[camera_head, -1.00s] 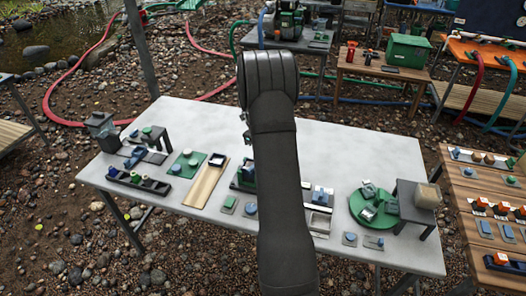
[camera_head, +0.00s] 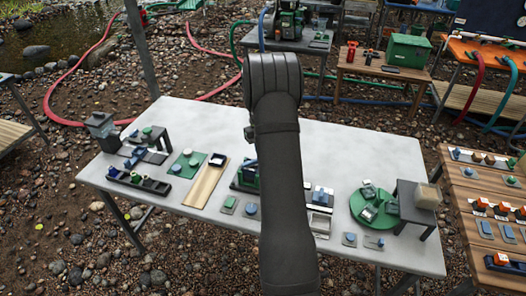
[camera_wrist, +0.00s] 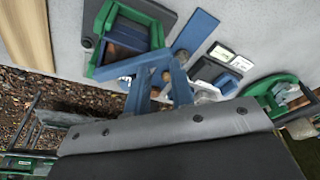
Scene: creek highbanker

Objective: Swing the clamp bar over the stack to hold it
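In the wrist view a green frame (camera_wrist: 101,50) stands on the pale table with a stack of dark blue and brown layers (camera_wrist: 128,36) inside it. A blue bar (camera_wrist: 128,66) lies slantwise across the near side of the frame, and a wider blue piece (camera_wrist: 195,31) is at its right; I cannot tell if they are joined. My gripper (camera_wrist: 160,88) is close over this spot, with two blue-grey prongs beside the bar. Their tips overlap the blue parts, so contact and opening are unclear. In the head view my arm hides the gripper and most of the green frame (camera_head: 243,181).
The white table (camera_head: 330,150) is clear at the back. A wooden board with a tray (camera_head: 204,188) is left of the frame. To the right are a blue-topped part (camera_head: 322,196), a green round plate (camera_head: 366,213) and a dark stand (camera_head: 415,203).

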